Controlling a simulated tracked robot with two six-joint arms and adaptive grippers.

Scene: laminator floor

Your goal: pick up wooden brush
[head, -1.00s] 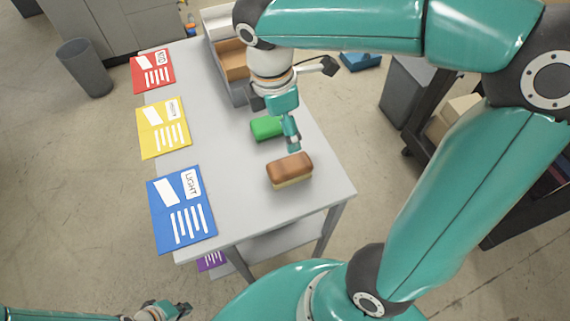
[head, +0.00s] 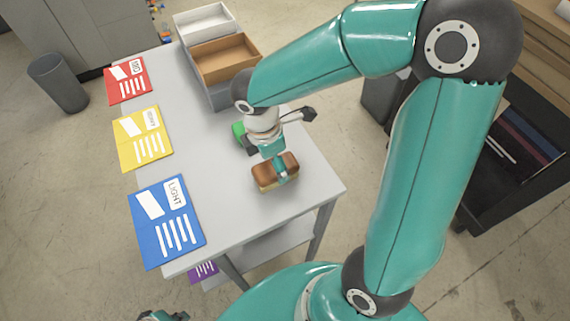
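The wooden brush (head: 263,181), a brown block with a paler lower layer, is at the near right part of the grey table (head: 225,205). My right gripper (head: 281,172) reaches down over it from above, with a teal finger across its top and near side. The far finger is hidden, so I cannot tell whether the gripper is closed on it. The brush appears to rest on the table. My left gripper (head: 163,316) barely shows at the bottom edge, away from the table, its opening unclear.
A green block (head: 239,133) sits behind my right wrist, partly hidden. An orange-brown tray (head: 225,60) and a white tray (head: 205,20) stand at the table's far end. Red (head: 128,80), yellow (head: 143,138) and blue (head: 167,221) cards line the left edge. A bin (head: 58,83) stands on the floor.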

